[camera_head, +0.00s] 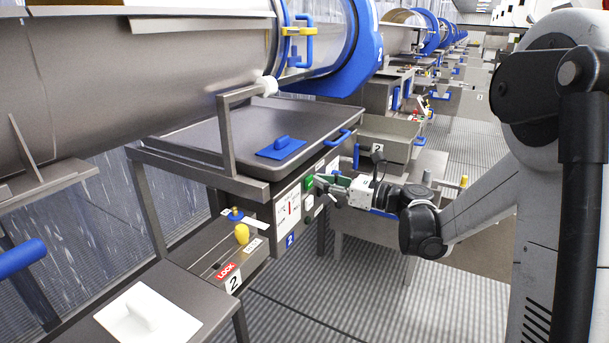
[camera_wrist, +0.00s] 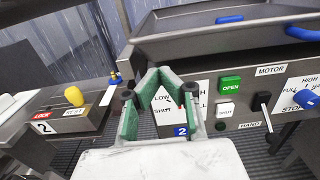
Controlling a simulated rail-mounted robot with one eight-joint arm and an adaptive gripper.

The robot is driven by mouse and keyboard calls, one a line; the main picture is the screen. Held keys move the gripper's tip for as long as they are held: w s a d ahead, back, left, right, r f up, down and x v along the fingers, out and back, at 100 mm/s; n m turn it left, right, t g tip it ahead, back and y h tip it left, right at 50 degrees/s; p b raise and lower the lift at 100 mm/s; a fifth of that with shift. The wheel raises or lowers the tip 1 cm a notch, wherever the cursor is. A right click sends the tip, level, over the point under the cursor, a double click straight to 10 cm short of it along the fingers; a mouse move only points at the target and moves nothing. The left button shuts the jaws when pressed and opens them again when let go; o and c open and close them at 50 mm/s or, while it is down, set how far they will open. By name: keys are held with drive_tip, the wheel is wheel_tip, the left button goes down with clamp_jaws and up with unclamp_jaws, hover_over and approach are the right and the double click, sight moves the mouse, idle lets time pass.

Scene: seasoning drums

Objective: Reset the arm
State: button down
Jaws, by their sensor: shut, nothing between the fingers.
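My gripper (camera_head: 325,188) is in front of the grey control panel (camera_head: 285,222) of station 2 in the head view. In the wrist view its two green fingers (camera_wrist: 159,73) reach forward with their tips together and hold nothing. The panel is just beyond them, with a green OPEN button (camera_wrist: 231,85) and a white SHUT button (camera_wrist: 227,111) right of the fingers. The fingers partly cover a white label on the panel. I cannot tell the exact gap between fingertips and panel. My arm extends in from the right of the head view.
A large grey drum (camera_head: 110,75) with a blue ring (camera_head: 362,50) hangs above a grey tray (camera_head: 215,135). A lock box with a yellow knob (camera_head: 242,233) stands left of the panel. A white lid (camera_head: 148,315) lies at lower left. Floor (camera_head: 400,300) below my arm is clear.

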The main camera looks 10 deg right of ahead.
drive_tip(key=v, duration=0.6)
drive_tip(key=s+a+r+n+g+h+p, duration=0.2)
drive_tip(key=s+a+n+h, duration=0.1)
drive_tip(key=s+n, duration=0.35)
drive_tip(key=s+a+r+n+g+h+p, duration=0.1)
drive_tip(key=s+a+n+h+p, duration=0.15)
drive_tip(key=s+n+h, duration=0.35)
drive_tip(key=s+d+n+h+p, duration=0.2)
drive_tip(key=s+n, duration=0.4)
drive_tip(key=s, duration=0.3)
drive_tip(key=s+d+r+n+h+p, duration=0.1)
drive_tip(key=s+d+n+h, duration=0.2)
drive_tip(key=s+n, duration=0.3)
drive_tip(key=shift+s+d+r+n+g+p, duration=0.2)
drive_tip(key=shift+s+d+n+g+p, duration=0.35)
drive_tip(key=shift+s, duration=1.2)
drive_tip(key=shift+d+t, duration=0.15)
drive_tip(key=shift+t, duration=0.1)
